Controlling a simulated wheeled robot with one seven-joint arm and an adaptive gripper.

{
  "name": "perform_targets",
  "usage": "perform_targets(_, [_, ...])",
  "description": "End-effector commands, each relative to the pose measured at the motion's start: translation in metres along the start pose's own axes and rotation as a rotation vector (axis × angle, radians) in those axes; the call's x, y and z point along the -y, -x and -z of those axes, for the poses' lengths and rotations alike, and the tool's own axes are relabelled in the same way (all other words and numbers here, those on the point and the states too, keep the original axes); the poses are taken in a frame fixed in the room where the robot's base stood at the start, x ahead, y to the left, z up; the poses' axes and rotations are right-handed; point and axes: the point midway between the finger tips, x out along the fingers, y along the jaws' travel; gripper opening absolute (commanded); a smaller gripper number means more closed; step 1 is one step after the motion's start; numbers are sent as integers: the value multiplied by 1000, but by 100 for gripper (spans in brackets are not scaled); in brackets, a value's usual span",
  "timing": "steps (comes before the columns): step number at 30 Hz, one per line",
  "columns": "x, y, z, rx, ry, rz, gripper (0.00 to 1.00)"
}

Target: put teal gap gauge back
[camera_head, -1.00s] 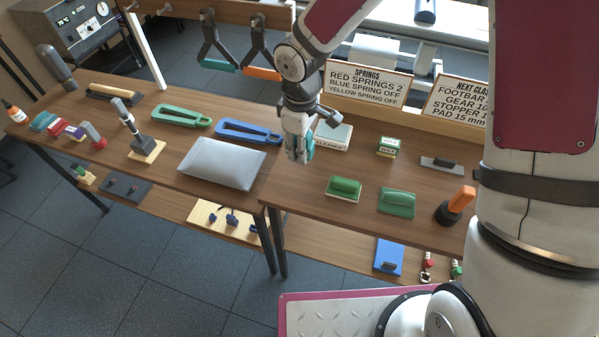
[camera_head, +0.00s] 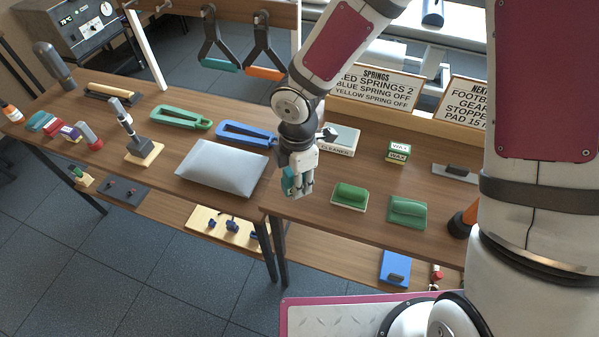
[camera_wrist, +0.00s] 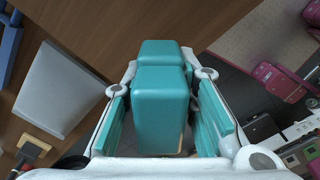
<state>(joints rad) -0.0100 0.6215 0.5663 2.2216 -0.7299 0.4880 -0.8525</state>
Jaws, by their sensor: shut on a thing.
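The teal gap gauge (camera_wrist: 161,105) is a teal block with a stepped shape, held between my fingers in the wrist view. My gripper (camera_head: 298,190) is shut on it, with teal pads at both sides. In the head view only a teal edge of the gauge (camera_head: 288,182) shows beside the fingers; the rest is hidden. My gripper is above the front of the wooden bench, between the grey cushion and a green block.
The grey cushion (camera_head: 222,166) lies left of my gripper. A green block (camera_head: 349,196), a second green block (camera_head: 407,212) and a cleaner box (camera_head: 342,141) are to the right. Small coloured blocks (camera_head: 68,130) stand at the far left. Handles (camera_head: 262,50) hang behind.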

Motion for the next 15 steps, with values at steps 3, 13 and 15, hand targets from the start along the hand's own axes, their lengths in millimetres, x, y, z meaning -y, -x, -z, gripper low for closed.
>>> perform_targets(3, [-22, -3, -13, -2, -4, 0, 0])
perform_targets(13, [-43, -10, -25, -1, 0, 2, 0])
perform_targets(15, [-43, -18, -25, -1, 2, 3, 0])
